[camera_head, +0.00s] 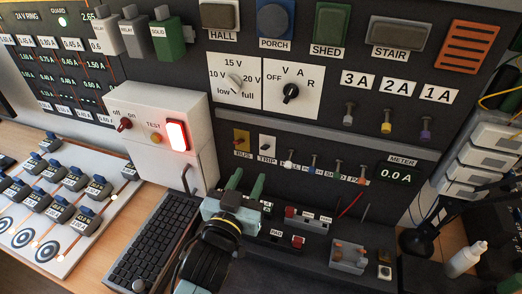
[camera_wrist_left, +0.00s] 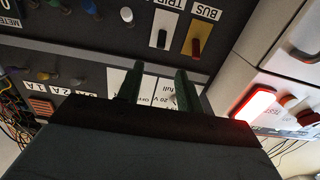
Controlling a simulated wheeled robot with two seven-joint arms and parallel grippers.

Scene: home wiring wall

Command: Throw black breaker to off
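The TRIP switch (camera_head: 267,147) has a white plate and a small black lever. It also shows upside down in the left wrist view (camera_wrist_left: 163,33). I cannot tell for sure that it is the black breaker, nor which end of its travel is off. Beside it is the BUS switch (camera_head: 241,142), with a yellow plate and a dark red lever, also in the left wrist view (camera_wrist_left: 198,38). My left gripper (camera_head: 246,185) has green fingers, spread apart and empty, below these switches. Its fingers (camera_wrist_left: 158,88) touch no switch that I can see. My right gripper is not in view.
A white box (camera_head: 160,115) with a red lit lamp (camera_head: 177,135) and an off/on lever (camera_head: 124,124) stands left of the gripper. A dark keyboard (camera_head: 150,245) lies below it. Small parts sit on the ledge to the right, under the meter (camera_head: 399,173).

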